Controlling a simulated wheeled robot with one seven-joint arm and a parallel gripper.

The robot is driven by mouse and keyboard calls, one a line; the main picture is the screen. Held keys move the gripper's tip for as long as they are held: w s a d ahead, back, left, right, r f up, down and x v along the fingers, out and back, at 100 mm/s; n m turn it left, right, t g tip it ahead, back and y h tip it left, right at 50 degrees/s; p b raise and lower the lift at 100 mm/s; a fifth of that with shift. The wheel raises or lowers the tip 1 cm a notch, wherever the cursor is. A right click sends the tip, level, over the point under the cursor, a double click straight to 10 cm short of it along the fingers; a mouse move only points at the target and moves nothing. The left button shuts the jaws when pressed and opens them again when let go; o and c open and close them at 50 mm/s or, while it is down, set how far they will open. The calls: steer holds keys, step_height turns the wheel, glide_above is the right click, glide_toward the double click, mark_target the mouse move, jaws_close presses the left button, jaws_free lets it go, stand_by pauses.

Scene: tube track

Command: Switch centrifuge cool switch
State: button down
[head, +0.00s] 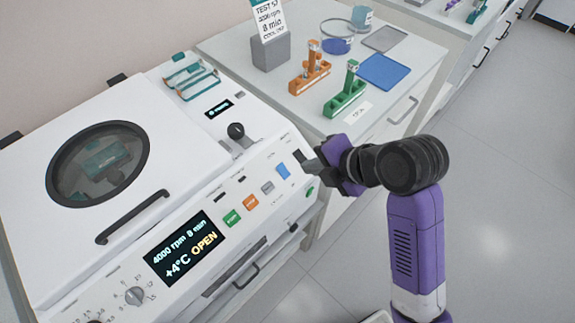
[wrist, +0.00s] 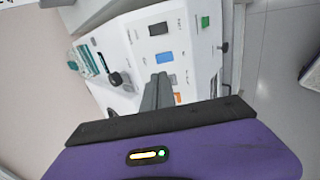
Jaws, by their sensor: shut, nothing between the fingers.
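The white centrifuge (head: 105,190) fills the left of the head view, its front panel facing me. Its display (head: 185,247) reads 4000 rpm, 8 min, +4°C, OPEN. A slanted row has green (head: 232,218), orange (head: 250,202), grey (head: 267,187) and blue (head: 283,171) controls, with a dark one at the right end. Labels are too small to read, so I cannot tell which is the cool switch. My gripper (head: 307,164) is shut and empty beside the row's right end. In the wrist view its fingertips (wrist: 161,77) point near the blue control (wrist: 163,57); contact is unclear.
A round-windowed lid with a black handle (head: 132,217) covers the centrifuge's left part. A dark knob (head: 236,131) and a teal rack (head: 190,77) are on top. The counter behind holds orange (head: 310,75) and green (head: 345,100) tube racks and a blue mat (head: 384,71). Floor at right is clear.

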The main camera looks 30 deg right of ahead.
mark_target(285, 173)
steer(key=p+x, duration=0.1)
steer(key=x, duration=1)
steer(key=shift+w+a+f, duration=0.1)
steer(key=shift+w+f, duration=0.1)
steer(key=shift+s+f, duration=0.1)
steer(key=shift+f, duration=0.05)
steer(key=shift+s+d+f, duration=0.25)
steer(key=shift+s+f, duration=0.1)
steer(key=shift+s, duration=0.25)
steer(key=shift+r, duration=0.25)
